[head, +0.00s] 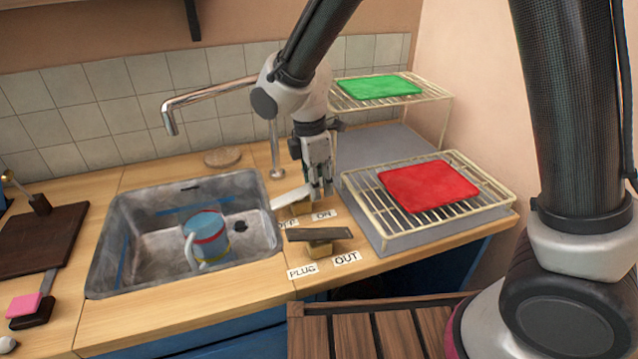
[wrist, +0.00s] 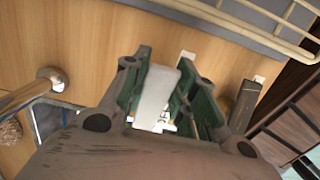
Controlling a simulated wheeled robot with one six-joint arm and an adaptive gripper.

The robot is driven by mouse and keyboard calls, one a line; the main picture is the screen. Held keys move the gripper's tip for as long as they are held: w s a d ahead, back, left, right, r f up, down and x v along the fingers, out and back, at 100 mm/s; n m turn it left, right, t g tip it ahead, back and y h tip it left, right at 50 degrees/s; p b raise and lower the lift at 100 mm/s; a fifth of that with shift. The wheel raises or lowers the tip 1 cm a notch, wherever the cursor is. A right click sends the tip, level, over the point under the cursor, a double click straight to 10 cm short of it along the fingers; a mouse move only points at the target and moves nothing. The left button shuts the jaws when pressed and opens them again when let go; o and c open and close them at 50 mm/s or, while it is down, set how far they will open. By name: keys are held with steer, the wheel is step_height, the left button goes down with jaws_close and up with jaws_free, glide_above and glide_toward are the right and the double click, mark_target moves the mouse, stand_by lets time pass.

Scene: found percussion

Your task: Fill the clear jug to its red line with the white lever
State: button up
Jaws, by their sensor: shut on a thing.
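The clear jug (head: 209,232) stands in the sink, bluish, with a red line around it and a pale handle at its lower left. I cannot tell its water level. The white lever (head: 290,197) is on the counter right of the sink, by the OFF and ON labels. My gripper (head: 321,192) points down at the lever's right end. In the wrist view the white lever (wrist: 156,92) lies between the green-padded fingers, and my gripper (wrist: 160,105) is shut on it. The fingers hide part of the lever's base.
The metal spout (head: 171,125) reaches over the sink (head: 105,262); no stream shows. A dark lever (head: 318,235) with PLUG and OUT labels stands just in front.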

steer(key=o, duration=1)
steer(key=shift+o, duration=0.2)
step_height(320, 180, up, 12)
steer(key=a, duration=0.1)
steer(key=shift+s+a, duration=0.15)
steer(key=shift+s, duration=0.05)
